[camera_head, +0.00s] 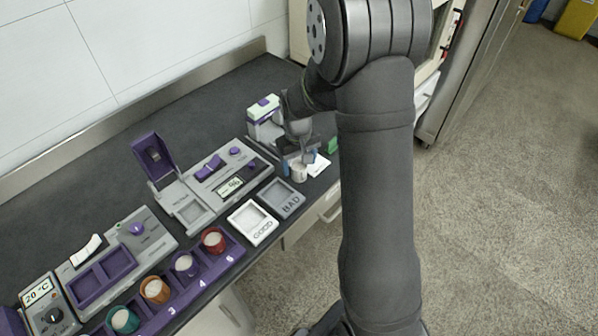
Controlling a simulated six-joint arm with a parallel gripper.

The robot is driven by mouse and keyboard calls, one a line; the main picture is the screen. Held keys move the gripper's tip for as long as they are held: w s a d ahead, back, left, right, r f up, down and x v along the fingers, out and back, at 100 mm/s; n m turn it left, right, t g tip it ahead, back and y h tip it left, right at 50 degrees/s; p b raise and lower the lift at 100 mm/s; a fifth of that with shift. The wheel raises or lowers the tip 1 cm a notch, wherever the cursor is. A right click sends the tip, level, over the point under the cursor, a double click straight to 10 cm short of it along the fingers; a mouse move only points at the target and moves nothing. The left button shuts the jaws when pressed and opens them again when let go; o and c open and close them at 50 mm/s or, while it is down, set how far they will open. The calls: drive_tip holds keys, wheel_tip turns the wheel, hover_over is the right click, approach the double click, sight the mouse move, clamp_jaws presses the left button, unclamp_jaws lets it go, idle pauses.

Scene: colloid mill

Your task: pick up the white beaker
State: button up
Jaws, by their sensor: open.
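The white beaker (299,174) is a small pale cup standing near the front edge of the dark counter, at the far end of the row of devices. My gripper (299,163) is open and points down at it. Its blue-tipped fingers appear on the left and right of the beaker's upper part. I cannot tell whether they touch it. The gripper body hides what is behind the beaker.
White GOOD (237,228) and grey BAD (272,204) trays lie in front-left of the beaker. A purple rack (217,258) holds several coloured cups. A grey device with a raised purple lid (153,157) and a white-and-purple machine (263,112) stand behind. A white card (319,166) lies right.

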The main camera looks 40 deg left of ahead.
drive_tip(key=shift+f, duration=0.8)
drive_tip(key=c, duration=1.1)
drive_tip(key=shift+o, duration=0.2)
